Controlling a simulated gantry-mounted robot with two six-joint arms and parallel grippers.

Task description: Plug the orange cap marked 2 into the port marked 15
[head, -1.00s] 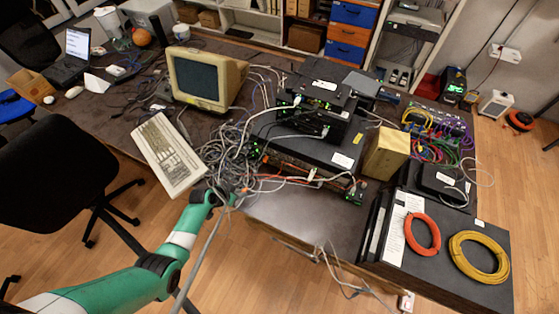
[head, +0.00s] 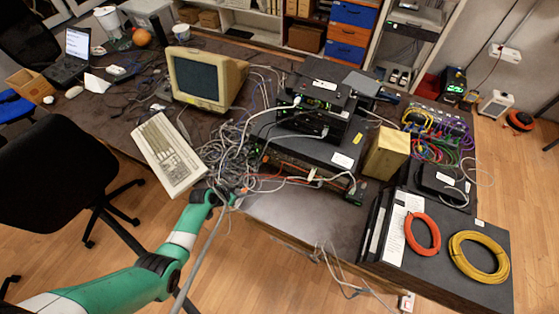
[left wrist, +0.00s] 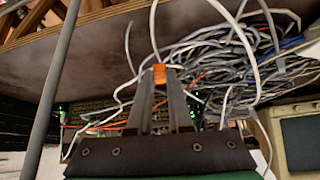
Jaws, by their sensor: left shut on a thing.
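My left gripper (head: 236,191) is at the table's front edge, beside the grey cable tangle and left of the stacked network gear. In the left wrist view the gripper (left wrist: 160,80) is shut on a small orange cap (left wrist: 160,73) at its fingertips. The mark on the cap cannot be read. A flat rack unit with a port front (head: 300,176) lies at the bottom of the stack, and its front with green lights shows in the left wrist view (left wrist: 95,112), partly behind cables and the gripper. Port numbers, including 15, are too small to read. My right gripper is not in view.
A tangle of grey cables (head: 228,150) lies next to the gripper, and loose cables cross the rack front. A keyboard (head: 168,153) and an old monitor (head: 205,80) stand to the left. A cardboard box (head: 387,152) stands right of the stack. The table front (head: 300,220) is bare.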

